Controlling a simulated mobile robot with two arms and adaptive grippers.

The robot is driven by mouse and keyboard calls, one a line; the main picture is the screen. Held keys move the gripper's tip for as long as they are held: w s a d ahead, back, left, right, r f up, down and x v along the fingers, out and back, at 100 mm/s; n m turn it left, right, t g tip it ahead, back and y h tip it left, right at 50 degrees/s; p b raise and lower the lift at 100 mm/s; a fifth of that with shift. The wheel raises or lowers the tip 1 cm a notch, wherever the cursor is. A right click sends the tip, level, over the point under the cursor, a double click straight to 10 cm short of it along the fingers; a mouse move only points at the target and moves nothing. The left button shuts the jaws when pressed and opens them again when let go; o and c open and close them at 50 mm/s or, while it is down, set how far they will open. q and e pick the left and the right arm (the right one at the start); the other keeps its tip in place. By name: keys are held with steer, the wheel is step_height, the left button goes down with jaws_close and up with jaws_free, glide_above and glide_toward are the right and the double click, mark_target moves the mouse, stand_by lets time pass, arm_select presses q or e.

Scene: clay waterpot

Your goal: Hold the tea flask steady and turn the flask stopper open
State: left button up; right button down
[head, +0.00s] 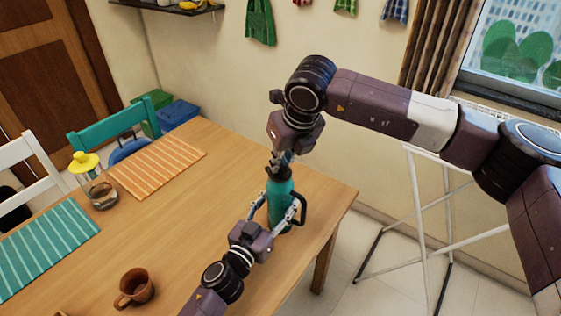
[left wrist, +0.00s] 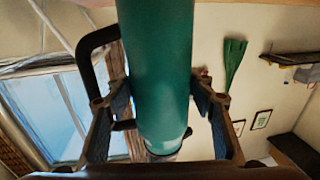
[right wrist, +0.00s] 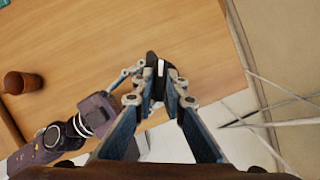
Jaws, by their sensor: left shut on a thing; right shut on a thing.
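The teal tea flask (head: 281,205) stands upright on the wooden table near its right corner, with a black handle (head: 301,209) on its right side. My left gripper (head: 276,208) is shut around the flask body from the front. In the left wrist view the flask (left wrist: 157,75) fills the space between the fingers. My right gripper (head: 279,160) points down from above and is shut on the black flask stopper (head: 277,172) at the top. In the right wrist view the stopper (right wrist: 160,70) shows between the fingertips, and the flask body is hidden below.
A brown clay mug (head: 135,288) stands at the table's front. A glass jar with a yellow lid (head: 96,180) stands at left, near striped orange (head: 158,166) and teal (head: 47,246) placemats. The table's right edge lies close to the flask. A white rack (head: 425,215) stands beyond it.

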steer(key=shift+d+n+g+y, duration=0.1)
steer(key=shift+n+g+y, duration=0.2)
steer(key=shift+n, duration=0.8)
steer(key=shift+n+g+y, duration=0.3)
steer(key=shift+n, duration=0.8)
steer(key=c, duration=1.9)
jaws_free()
steer(key=shift+c, duration=0.2)
steer(key=v, duration=1.2)
steer(key=shift+w, duration=0.1)
